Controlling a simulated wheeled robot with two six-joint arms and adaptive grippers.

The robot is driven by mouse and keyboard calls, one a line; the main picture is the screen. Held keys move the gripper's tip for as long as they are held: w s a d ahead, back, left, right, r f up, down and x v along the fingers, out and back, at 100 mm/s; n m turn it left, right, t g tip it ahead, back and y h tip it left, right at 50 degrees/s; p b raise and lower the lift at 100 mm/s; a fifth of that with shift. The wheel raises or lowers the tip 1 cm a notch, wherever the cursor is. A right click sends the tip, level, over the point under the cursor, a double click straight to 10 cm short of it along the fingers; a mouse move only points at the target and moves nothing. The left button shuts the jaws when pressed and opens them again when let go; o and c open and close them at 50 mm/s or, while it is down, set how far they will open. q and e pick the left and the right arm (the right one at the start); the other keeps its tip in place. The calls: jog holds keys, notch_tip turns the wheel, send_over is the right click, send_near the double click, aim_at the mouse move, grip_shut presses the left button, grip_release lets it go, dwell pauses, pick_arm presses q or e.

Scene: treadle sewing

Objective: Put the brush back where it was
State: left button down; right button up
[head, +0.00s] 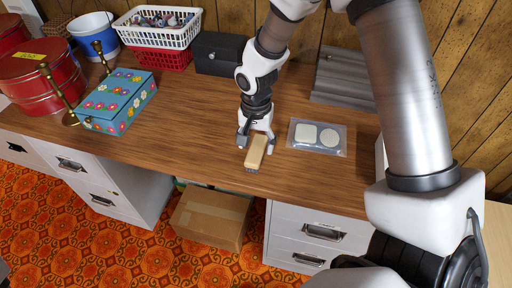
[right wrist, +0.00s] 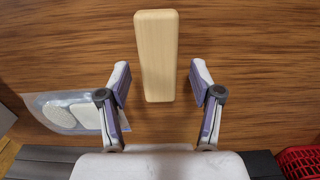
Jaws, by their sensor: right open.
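The brush (head: 256,152) has a pale wooden back and dark bristles beneath. It lies on the wooden desk (head: 200,125) near the front edge, bristles down. In the right wrist view the brush (right wrist: 157,56) points lengthwise between the fingers, its near end between the fingertips. My right gripper (head: 255,138) is open just behind and above the brush. In the right wrist view the fingertips of my right gripper (right wrist: 159,75) stand apart on either side of it, with gaps showing. My left gripper is not in view.
A clear packet with two white pads (head: 317,136) lies right of the brush. A flowered blue box (head: 118,101), red tins (head: 38,75), baskets (head: 160,35) and a black box (head: 218,53) stand left and behind. A grey ridged panel (head: 342,80) lies at the back right.

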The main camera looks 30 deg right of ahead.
aim_at(256, 149)
notch_tip(256, 149, up, 10)
jog(key=shift+f+p, duration=0.25)
jog(key=shift+p, duration=0.1)
